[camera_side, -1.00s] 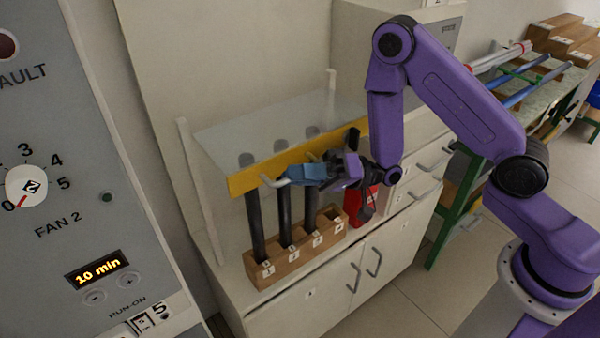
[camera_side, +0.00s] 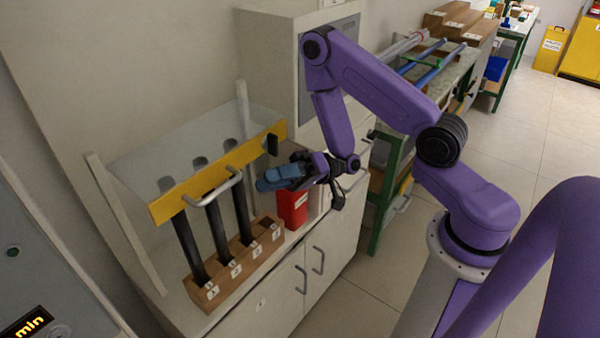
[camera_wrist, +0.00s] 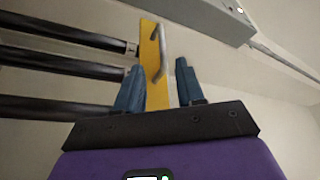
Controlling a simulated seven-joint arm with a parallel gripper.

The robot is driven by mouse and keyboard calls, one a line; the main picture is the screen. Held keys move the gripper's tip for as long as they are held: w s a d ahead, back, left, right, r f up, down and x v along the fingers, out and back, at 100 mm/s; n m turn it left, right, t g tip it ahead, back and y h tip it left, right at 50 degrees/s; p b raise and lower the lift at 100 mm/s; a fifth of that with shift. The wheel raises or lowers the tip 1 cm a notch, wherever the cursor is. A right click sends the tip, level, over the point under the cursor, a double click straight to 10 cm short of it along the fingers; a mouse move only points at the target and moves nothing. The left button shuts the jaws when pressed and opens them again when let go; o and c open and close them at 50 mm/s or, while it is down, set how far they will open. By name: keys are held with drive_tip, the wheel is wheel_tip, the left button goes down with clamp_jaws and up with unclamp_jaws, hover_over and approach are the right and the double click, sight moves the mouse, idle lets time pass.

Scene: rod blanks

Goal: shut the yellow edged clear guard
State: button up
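The clear guard (camera_side: 185,150) with its yellow edge (camera_side: 170,206) stands raised in the side view, its panel over the tops of the black rods. A grey bar handle (camera_side: 214,188) is on the yellow edge. My gripper (camera_side: 262,182) has blue fingers and is in front of the right part of the edge, right of the handle and apart from it. In the wrist view my gripper (camera_wrist: 160,64) has its fingers spread, with nothing held. The yellow edge (camera_wrist: 151,50) and handle (camera_wrist: 162,55) show beyond and between the fingers.
The black rods stand in a numbered wooden block (camera_side: 240,262) on a white cabinet. A red container (camera_side: 292,208) stands right of the block, below my gripper. White posts (camera_side: 125,225) flank the guard. A rack with rods (camera_side: 430,62) stands at the back right.

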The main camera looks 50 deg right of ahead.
drive_tip(key=v, duration=0.6)
drive_tip(key=shift+d+f, duration=0.15)
drive_tip(key=shift+d, duration=0.2)
drive_tip(key=shift+s, duration=0.15)
